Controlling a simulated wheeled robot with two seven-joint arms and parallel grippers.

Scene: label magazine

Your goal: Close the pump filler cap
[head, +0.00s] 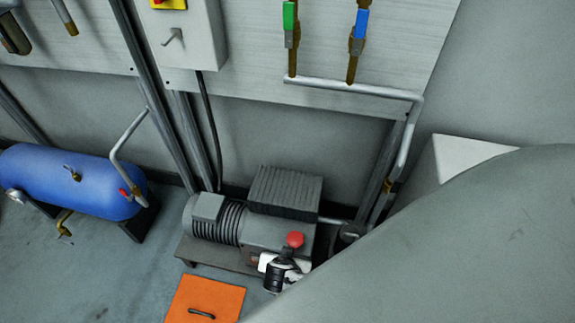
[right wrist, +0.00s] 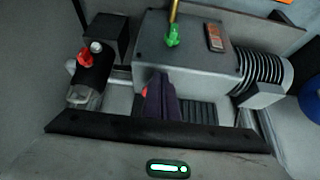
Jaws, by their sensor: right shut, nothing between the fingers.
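The pump (head: 278,236) sits low by the wall, with a ribbed motor on its left. A round red knob (head: 295,239) stands at its front right; I cannot tell whether this is the filler cap or whether it is seated. In the right wrist view, the dark fingers of my right gripper (right wrist: 160,88) are shut and empty over the edge of the pump housing (right wrist: 195,58). A small red patch shows at their left side. My left gripper is not in view.
A blue tank (head: 65,181) stands at the left. An orange plate (head: 205,300) with a handle lies in front of the pump. In the right wrist view, a green handle (right wrist: 173,37) is on the housing and a red-topped fitting (right wrist: 85,60) stands left. A large grey surface blocks the head view's lower right.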

